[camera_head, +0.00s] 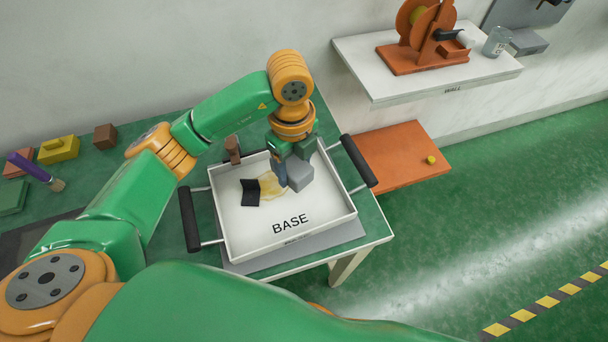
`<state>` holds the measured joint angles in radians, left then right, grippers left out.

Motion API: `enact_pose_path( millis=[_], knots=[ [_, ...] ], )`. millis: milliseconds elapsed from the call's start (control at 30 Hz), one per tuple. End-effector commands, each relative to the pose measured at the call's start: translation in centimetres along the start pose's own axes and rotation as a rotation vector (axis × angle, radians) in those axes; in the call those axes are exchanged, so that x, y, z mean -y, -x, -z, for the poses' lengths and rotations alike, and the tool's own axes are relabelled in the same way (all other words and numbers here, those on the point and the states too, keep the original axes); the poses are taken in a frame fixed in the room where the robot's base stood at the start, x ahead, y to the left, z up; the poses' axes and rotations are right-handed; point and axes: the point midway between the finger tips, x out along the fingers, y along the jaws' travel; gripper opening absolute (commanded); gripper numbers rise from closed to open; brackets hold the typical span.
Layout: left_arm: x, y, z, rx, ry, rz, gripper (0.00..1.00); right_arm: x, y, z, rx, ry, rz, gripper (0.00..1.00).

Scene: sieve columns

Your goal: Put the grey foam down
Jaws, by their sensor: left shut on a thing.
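The grey foam (300,180) is a small light grey block. My left gripper (281,172) reaches down from above and is shut on it. The foam is over the right back part of the white tray marked BASE (330,222); I cannot tell whether it touches the tray floor. The gripper hides part of the foam's left side. My right gripper is not in view.
In the tray lie a black folded piece (250,192) and a yellowish flat patch (270,186). The tray has black handles (189,220) on both sides. A yellow block (58,150) and a brush (35,171) lie left. The tray's front floor is clear.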

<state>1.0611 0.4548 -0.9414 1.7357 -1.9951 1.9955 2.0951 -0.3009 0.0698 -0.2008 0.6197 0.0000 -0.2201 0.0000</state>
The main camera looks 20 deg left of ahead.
Motion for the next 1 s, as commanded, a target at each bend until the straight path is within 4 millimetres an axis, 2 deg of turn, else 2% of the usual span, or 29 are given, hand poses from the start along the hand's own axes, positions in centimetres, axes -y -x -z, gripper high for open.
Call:
enact_pose_path(
  millis=[100, 233, 400, 767, 800, 867, 900, 1000],
  knots=[
    [1.8, -2.3, -0.5, -0.001, 0.002, -0.002, 0.10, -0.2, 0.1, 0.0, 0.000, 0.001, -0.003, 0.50],
    [3.0, -3.8, -0.9, 0.001, 0.001, 0.000, 0.10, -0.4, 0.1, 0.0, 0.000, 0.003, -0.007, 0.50],
    [2.9, -6.5, -0.9, 0.000, -0.001, -0.001, 0.10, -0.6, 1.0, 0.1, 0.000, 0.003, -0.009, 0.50],
    [3.0, -7.2, -0.9, 0.001, -0.001, 0.002, 0.10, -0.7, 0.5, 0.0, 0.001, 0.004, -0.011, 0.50],
    [3.0, -7.0, -0.9, 0.001, -0.001, 0.002, 0.72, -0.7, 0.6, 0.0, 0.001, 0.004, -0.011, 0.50],
    [3.0, -7.0, -0.9, 0.001, -0.001, 0.002, 0.88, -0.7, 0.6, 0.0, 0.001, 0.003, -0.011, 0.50],
    [3.0, -7.0, -0.9, 0.001, -0.001, 0.002, 0.91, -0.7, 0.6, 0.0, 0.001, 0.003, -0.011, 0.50],
    [3.0, -7.0, -0.9, 0.001, 0.000, 0.002, 0.91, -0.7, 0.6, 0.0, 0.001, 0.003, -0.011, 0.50]
  ],
)
